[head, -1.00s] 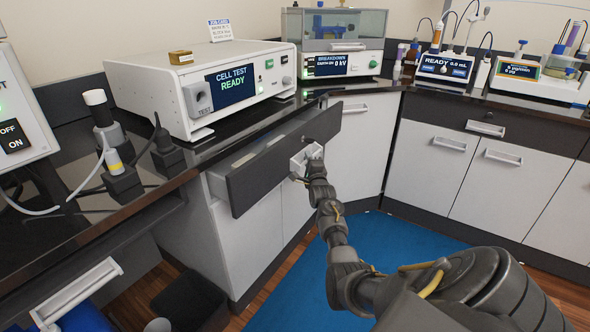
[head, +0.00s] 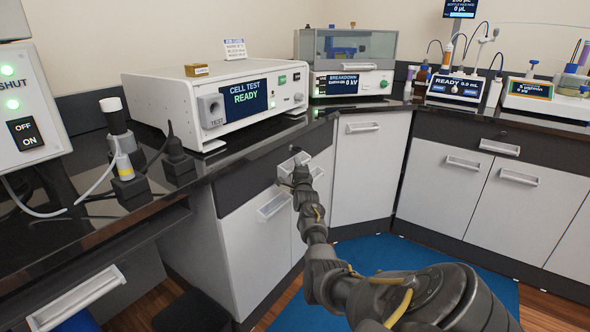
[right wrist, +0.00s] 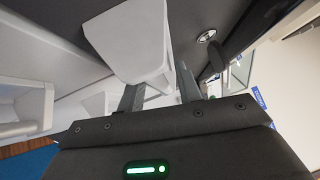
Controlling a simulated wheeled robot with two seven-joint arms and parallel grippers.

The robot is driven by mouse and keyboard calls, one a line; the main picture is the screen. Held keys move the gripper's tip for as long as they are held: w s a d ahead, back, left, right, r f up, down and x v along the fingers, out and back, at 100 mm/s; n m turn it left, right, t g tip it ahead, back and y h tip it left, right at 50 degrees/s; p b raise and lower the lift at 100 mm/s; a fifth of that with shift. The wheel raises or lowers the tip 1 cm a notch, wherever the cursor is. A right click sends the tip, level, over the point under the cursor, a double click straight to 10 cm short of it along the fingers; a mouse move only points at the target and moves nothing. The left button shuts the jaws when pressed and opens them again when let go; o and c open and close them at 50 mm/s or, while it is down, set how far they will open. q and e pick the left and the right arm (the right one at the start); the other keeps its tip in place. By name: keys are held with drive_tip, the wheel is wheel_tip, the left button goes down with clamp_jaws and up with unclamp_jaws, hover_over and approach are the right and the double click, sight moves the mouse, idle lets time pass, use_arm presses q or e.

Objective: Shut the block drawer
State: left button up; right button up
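The block drawer (head: 245,181) has a dark front and a white handle (head: 291,164), under the black counter below the cell tester. Its front looks flush with the cabinet, and no inside shows. My right gripper (head: 299,163) is at the handle, small and partly merged with it in the head view. In the right wrist view the pale handle (right wrist: 128,40) lies just ahead of the fingers (right wrist: 160,88), against the dark front. The fingers are apart with a gap between them, and I see no firm grip. My left gripper is not in view.
The cell tester (head: 225,100) and a breakdown unit (head: 347,65) stand on the counter. White cabinet doors (head: 255,235) are below the drawer. Another pale handle (head: 75,300) is at lower left. A blue mat (head: 430,262) covers open floor at right.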

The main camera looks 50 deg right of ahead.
drive_tip(key=shift+s+a, duration=0.2)
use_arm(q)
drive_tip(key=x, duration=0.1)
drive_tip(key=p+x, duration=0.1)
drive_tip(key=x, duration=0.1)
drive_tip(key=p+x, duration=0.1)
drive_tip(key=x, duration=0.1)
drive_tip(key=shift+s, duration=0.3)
use_arm(e)
drive_tip(key=v, duration=1)
drive_tip(key=shift+s, duration=0.15)
